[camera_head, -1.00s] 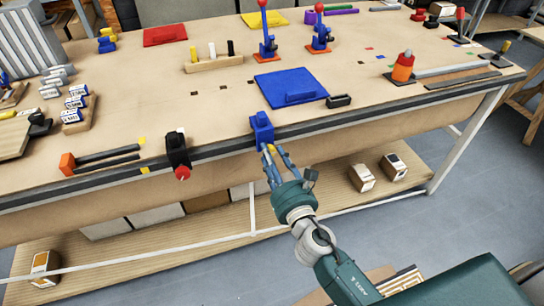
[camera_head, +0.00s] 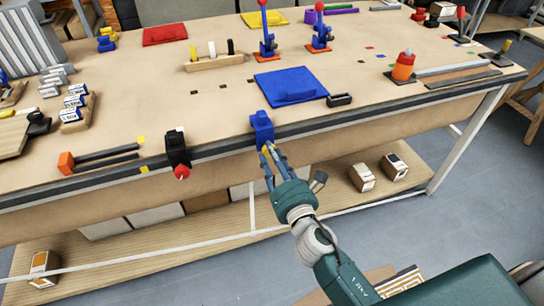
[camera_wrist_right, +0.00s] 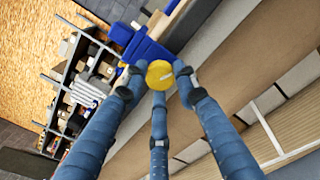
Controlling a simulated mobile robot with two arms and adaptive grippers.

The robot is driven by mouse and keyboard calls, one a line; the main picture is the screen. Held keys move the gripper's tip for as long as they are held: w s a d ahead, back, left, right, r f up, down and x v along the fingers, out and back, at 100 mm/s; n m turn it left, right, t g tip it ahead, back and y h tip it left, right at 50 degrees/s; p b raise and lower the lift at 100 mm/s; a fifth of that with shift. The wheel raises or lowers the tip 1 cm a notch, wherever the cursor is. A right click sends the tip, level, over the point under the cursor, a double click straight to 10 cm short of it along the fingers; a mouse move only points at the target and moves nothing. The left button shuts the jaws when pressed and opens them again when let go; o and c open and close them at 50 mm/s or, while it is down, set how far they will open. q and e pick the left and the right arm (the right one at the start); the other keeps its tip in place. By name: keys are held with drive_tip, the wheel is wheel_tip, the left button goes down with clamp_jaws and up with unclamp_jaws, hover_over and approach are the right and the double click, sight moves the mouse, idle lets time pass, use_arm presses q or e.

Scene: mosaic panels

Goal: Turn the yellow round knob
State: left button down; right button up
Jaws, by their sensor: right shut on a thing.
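The yellow round knob (camera_wrist_right: 160,75) is on the front of a blue block (camera_head: 262,128) fixed at the table's front edge. In the right wrist view the knob faces me with a pale mark across it, and the blue block shows behind it (camera_wrist_right: 147,50). My right gripper (camera_head: 268,150) is at the knob, its fingers around it. In the wrist view the fingertips (camera_wrist_right: 158,84) sit left, right and below the knob, shut on it. In the head view the fingers hide most of the knob. My left gripper is not in view.
A black block with a red knob (camera_head: 178,155) is on the same edge to the left. A blue panel (camera_head: 290,85) and a small black handle (camera_head: 339,100) lie behind the blue block. A lower shelf with boxes (camera_head: 362,178) runs under the table.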

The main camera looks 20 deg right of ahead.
drive_tip(key=m+p, duration=0.1)
drive_tip(key=m, duration=1.7)
drive_tip(key=shift+m, duration=0.4)
drive_tip(key=o, duration=1.2)
drive_tip(key=shift+c, duration=0.2)
drive_tip(key=s, duration=1.2)
drive_tip(key=shift+d, duration=0.2)
